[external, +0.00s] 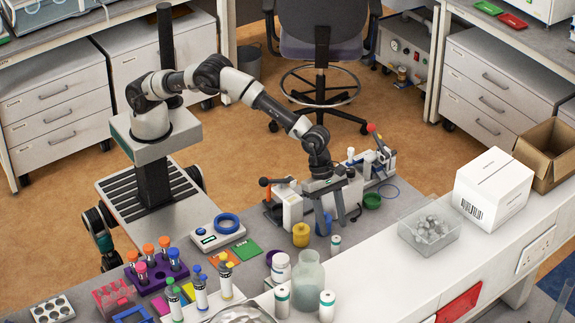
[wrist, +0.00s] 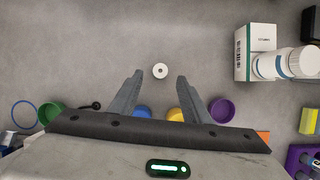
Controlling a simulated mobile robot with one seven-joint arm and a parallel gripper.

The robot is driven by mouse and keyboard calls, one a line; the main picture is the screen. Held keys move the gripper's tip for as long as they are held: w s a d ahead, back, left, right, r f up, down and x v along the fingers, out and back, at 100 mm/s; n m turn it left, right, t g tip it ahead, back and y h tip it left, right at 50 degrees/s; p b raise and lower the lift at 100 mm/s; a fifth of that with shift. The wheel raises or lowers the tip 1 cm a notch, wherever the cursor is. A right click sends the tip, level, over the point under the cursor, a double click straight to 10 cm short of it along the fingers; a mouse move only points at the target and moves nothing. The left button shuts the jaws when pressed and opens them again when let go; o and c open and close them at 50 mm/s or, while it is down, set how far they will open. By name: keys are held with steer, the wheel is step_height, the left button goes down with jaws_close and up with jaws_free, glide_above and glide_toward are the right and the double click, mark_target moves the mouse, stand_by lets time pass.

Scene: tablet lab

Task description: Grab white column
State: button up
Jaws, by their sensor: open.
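The white column is most likely the small white cylinder with a green band (external: 336,243), upright on the grey bench at the middle of the external view. In the wrist view a small white round top with a dark centre (wrist: 160,70) shows from above, between and just beyond the fingertips. My gripper (external: 331,228) points down with its two grey fingers apart and nothing between them. It is behind and slightly above the cylinder in the external view, and the fingers also show in the wrist view (wrist: 159,77). I cannot tell the exact height gap.
A yellow cup (external: 301,235) and a white jar (external: 281,266) stand to the left. In the wrist view, a white and green box (wrist: 255,50) is at right; upper left bench is clear.

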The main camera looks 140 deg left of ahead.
mark_target(335, 237)
steer(key=shift+p+x, duration=0.45)
steer(key=shift+x, duration=2.75)
jaws_close()
